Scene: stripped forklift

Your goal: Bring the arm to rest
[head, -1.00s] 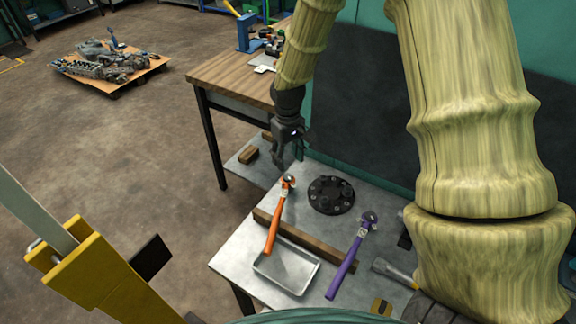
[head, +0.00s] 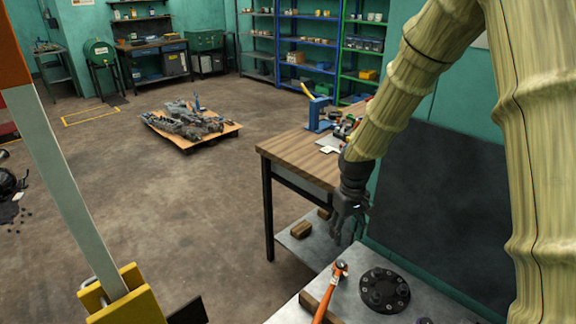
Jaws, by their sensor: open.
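My gripper (head: 349,228) hangs at the end of my arm, pointing down, above the back left part of the grey metal table. It is open and I see nothing between its fingers. The orange-handled hammer (head: 328,295) lies on the table below and in front of it, apart from it, with its head on the wooden strip's far side. A round black flange (head: 384,290) with bolts lies to the right of the hammer. My arm comes down from the upper right and hides part of the back wall.
A wooden workbench (head: 300,150) with a blue vise (head: 318,115) stands behind my gripper. A pallet with machine parts (head: 195,140) stands on the floor. Shelves line the back wall.

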